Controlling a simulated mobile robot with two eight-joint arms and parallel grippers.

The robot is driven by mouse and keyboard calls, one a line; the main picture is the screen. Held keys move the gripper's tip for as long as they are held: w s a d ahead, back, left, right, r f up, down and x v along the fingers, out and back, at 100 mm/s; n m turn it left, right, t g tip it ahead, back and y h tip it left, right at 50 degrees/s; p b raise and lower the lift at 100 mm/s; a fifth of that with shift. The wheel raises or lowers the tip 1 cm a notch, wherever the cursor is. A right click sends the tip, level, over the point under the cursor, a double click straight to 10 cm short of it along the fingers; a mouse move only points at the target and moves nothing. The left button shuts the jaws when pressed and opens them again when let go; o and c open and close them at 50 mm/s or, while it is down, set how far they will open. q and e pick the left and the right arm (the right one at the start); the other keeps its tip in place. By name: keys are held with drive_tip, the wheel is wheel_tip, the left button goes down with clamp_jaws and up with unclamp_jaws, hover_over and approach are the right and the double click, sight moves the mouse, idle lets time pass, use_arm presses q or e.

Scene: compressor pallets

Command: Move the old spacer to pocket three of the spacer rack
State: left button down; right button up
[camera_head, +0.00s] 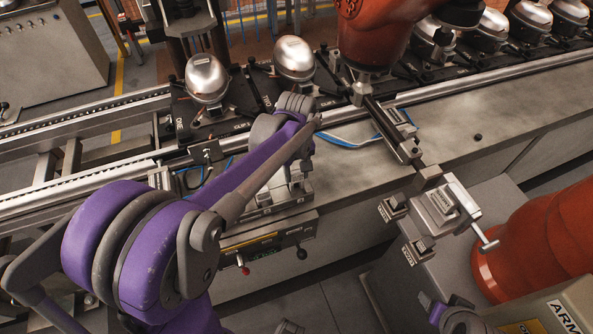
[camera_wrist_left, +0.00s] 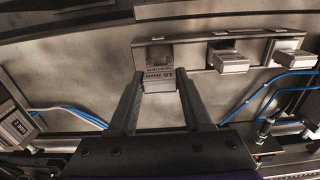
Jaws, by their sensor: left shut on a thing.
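In the left wrist view, my left gripper (camera_wrist_left: 160,88) is shut on a small grey block, the spacer (camera_wrist_left: 159,80), whose label appears to read "15 MM". The spacer is at the leftmost place of a metal rack (camera_wrist_left: 193,55); how deep it sits there I cannot tell. The other two visible rack places hold similar labelled blocks, one in the middle (camera_wrist_left: 230,63) and one at right (camera_wrist_left: 290,59). In the head view, my purple left arm reaches over the bench, and the gripper (camera_head: 287,183) is partly hidden by it at the rack.
A fixture (camera_head: 437,208) with several small labelled blocks stands right of the bench. A red robot arm (camera_head: 378,35) hangs above the conveyor with compressors (camera_head: 294,59). Blue cables (camera_wrist_left: 262,95) lie right of the gripper. The bench top (camera_head: 450,130) is mostly clear.

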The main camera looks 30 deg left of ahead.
sight(297, 179)
use_arm(q)
drive_tip(key=shift+f+b, duration=1.05)
drive_tip(key=shift+f, duration=0.65)
drive_tip(key=shift+c, duration=1.3)
unclamp_jaws()
drive_tip(key=shift+r, duration=0.1)
wheel_tip(297, 179, up, 11)
drive_tip(key=shift+f+p, duration=0.1)
drive_tip(key=shift+p, duration=0.4)
drive_tip(key=s+d+f+m+t, duration=0.2)
drive_tip(key=s+d+f+m, duration=0.1)
drive_tip(key=s+m, duration=0.2)
drive_tip(key=s+d+f+m+t+p, duration=0.1)
drive_tip(key=s+d+f+m+t, duration=0.2)
drive_tip(key=s, duration=0.7)
drive_tip(key=shift+s+d+f+m, duration=0.25)
drive_tip(key=shift+d+f+m, duration=0.2)
drive_tip(key=shift+m, duration=0.55)
